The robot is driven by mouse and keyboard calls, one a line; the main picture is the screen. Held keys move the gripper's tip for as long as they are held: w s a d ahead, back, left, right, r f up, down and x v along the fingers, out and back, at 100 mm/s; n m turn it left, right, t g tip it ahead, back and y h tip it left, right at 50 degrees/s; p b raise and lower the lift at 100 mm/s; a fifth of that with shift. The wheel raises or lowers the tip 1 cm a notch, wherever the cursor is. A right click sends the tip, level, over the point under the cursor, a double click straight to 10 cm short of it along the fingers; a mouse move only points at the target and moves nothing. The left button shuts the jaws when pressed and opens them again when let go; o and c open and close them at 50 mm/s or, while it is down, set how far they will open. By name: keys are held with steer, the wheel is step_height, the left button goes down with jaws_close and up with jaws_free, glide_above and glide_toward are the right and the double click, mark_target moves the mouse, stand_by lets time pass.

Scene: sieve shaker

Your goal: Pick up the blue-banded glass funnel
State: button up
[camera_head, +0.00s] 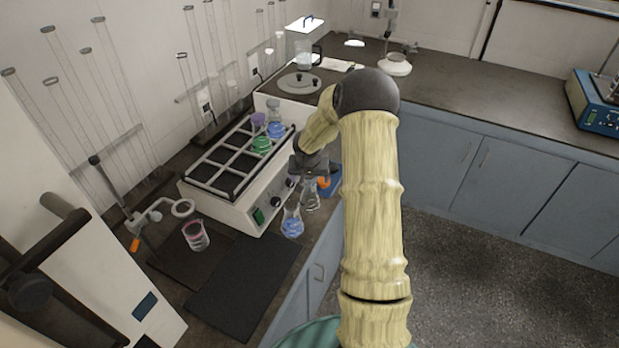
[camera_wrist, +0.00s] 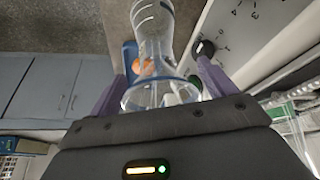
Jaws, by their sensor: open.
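The blue-banded glass funnel (camera_wrist: 160,92) is clear, with a blue ring round its wide mouth. In the wrist view its mouth is close to my gripper (camera_wrist: 164,62), and it narrows away towards clear glassware with white marks (camera_wrist: 152,18). My gripper's two purple fingers are apart, one on each side of the funnel; I cannot tell whether either touches it. In the head view my gripper (camera_head: 312,176) is low over the clear glassware (camera_head: 310,197) at the counter's front edge; my wrist hides most of the funnel there.
A white shaker bath (camera_head: 235,190) with coloured flasks stands just left of my gripper. A flask of blue liquid (camera_head: 292,222) is in front, and a blue tray with an orange item (camera_head: 326,183) is close behind. A dark mat (camera_head: 240,290) lies front left, bare.

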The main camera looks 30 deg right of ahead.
steer(key=shift+w+d+f, duration=0.15)
steer(key=shift+w+f, duration=0.1)
steer(key=shift+f, duration=0.4)
steer(key=c, duration=1)
